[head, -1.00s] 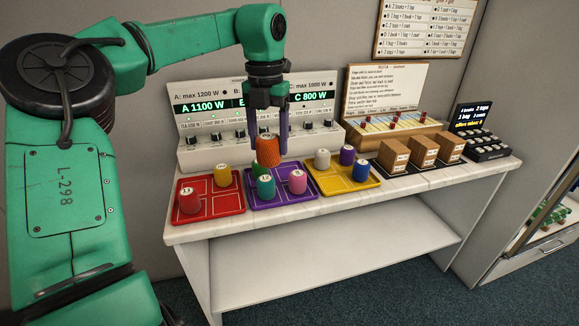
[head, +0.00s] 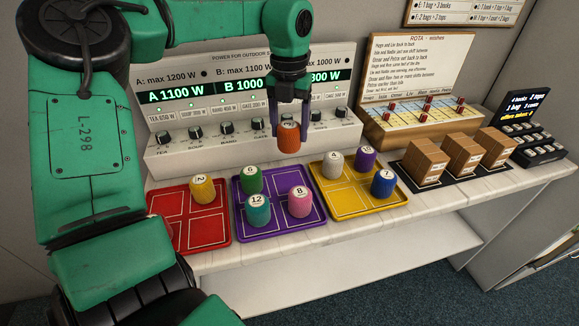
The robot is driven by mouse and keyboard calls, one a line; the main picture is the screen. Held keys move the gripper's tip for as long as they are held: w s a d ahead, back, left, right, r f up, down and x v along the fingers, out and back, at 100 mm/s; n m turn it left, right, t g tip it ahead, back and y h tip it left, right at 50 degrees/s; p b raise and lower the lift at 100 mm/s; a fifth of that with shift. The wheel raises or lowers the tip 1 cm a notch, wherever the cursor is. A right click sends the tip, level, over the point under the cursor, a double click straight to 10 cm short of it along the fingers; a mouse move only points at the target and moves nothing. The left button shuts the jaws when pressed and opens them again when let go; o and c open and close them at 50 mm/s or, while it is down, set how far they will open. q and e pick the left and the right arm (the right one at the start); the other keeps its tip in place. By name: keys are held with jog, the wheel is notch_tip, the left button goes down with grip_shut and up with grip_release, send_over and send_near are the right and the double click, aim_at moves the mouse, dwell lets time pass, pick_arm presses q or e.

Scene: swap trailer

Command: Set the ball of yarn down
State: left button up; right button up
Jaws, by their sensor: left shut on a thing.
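The ball of yarn (head: 289,139) is an orange, ribbed, barrel-shaped piece with a pale numbered top. My left gripper (head: 289,128) is shut on it, one finger on each side, and points down. It hangs upright in front of the power panel, above the back right of the purple tray (head: 280,238); its exact height is hard to tell. The purple tray holds a green (head: 250,180), a teal (head: 258,211) and a pink piece (head: 299,202). The tray's back right compartment looks empty. My right gripper is not in view.
The red tray (head: 205,239) holds a yellow piece (head: 202,189); my arm covers its left edge. The yellow tray (head: 340,208) holds white, purple and blue pieces. The power panel (head: 180,158) stands behind. Wooden boxes (head: 425,162) stand right, before the rota board (head: 425,65).

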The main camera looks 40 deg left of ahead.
aim_at(289, 147)
pick_arm(q)
jog(key=f, duration=0.6)
jog(key=shift+w+a, duration=0.25)
notch_tip(289, 147, down, 6)
jog(key=shift+d+r+p, duration=0.1)
jog(key=shift+r+p, duration=0.1)
jog(key=shift+p, duration=0.15)
jog(key=shift+f, duration=0.25)
jog(key=o, duration=1.3)
jog(key=shift+o, duration=0.2)
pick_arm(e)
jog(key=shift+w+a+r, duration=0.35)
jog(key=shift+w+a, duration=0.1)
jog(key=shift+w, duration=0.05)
pick_arm(q)
jog(key=shift+r, duration=0.1)
jog(key=shift+r, duration=0.2)
notch_tip(289, 147, up, 12)
jog(key=shift+f+b, duration=0.2)
jog(key=shift+b, duration=0.1)
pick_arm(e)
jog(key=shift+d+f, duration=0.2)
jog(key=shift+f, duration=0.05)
